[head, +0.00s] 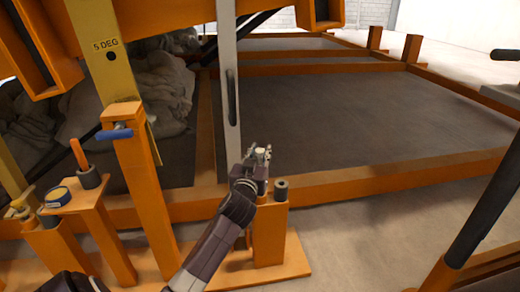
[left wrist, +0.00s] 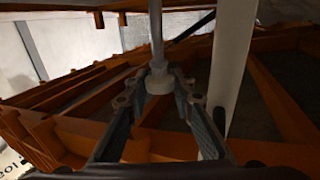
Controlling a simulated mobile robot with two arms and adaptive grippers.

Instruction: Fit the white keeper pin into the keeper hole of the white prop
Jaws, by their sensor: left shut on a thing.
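The white prop (head: 226,62) is a tall pale bar standing nearly upright, with a long dark slot in its face. It also shows in the left wrist view (left wrist: 232,62), right of the fingers. My left gripper (head: 259,154) is just right of the prop's lower part in the head view. It is shut on a pale pin with a wide collar, which I take as the keeper pin (left wrist: 158,82). The pin's shaft runs up and away from the fingers, apart from the prop in the wrist picture. I cannot make out the keeper hole. My right gripper is not in view.
An orange post with a grey socket (head: 281,190) stands beside my left gripper. The sandbed's orange frame (head: 350,181) runs behind it. A yellow "5 DEG" plate (head: 103,47) and a blue-handled pin (head: 114,132) are at left. A dark cylinder (head: 484,212) stands at right.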

